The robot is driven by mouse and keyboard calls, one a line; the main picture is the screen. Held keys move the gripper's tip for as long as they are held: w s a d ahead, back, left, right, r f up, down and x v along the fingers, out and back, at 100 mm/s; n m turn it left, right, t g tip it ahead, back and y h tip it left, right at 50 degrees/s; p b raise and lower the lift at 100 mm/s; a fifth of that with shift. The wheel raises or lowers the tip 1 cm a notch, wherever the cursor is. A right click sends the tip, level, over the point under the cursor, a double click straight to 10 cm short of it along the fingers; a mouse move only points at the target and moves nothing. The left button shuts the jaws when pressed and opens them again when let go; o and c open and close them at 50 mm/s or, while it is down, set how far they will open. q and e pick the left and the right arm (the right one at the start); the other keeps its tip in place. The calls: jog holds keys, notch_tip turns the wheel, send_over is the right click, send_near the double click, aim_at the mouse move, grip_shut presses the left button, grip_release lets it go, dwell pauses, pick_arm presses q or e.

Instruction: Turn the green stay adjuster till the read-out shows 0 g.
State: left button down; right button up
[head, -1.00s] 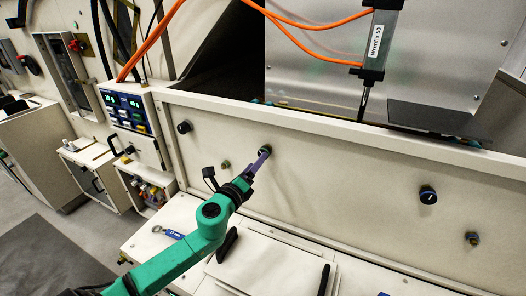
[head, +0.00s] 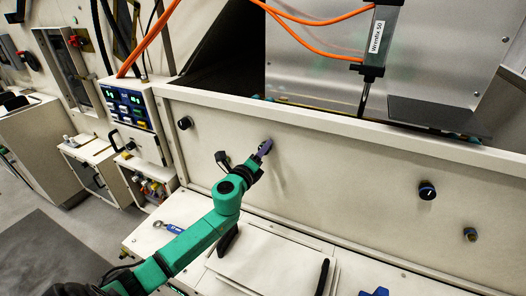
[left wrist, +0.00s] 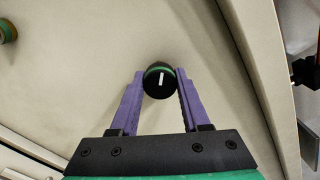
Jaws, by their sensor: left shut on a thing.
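The green stay adjuster is a black knob with a green ring and a white pointer mark (left wrist: 159,80). It sits on the pale front panel of the hopper. My left gripper (left wrist: 158,85) is shut on it, with one purple finger on each side. In the left wrist view the white mark runs nearly up and down. In the head view the gripper (head: 264,148) mostly hides the knob. The read-out (head: 123,98) is on a blue control box at the left and shows lit green digits, too small to read surely. My right gripper is not in view.
Other knobs on the panel are a black one (head: 185,123) at the left and a blue-ringed one (head: 427,191) at the right. A brass fitting (head: 470,235) is further right. Below is a pale ledge with a blue-handled wrench (head: 172,229) and a flat plate (head: 262,262).

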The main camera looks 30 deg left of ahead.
pick_arm(q)
jog(key=shift+n, duration=0.4)
jog(key=shift+c, duration=1.9)
grip_release()
jog(key=s+b, duration=0.2)
jog(key=s, duration=1.2)
jog(key=shift+s+d, duration=0.3)
jog(key=shift+d, duration=0.1)
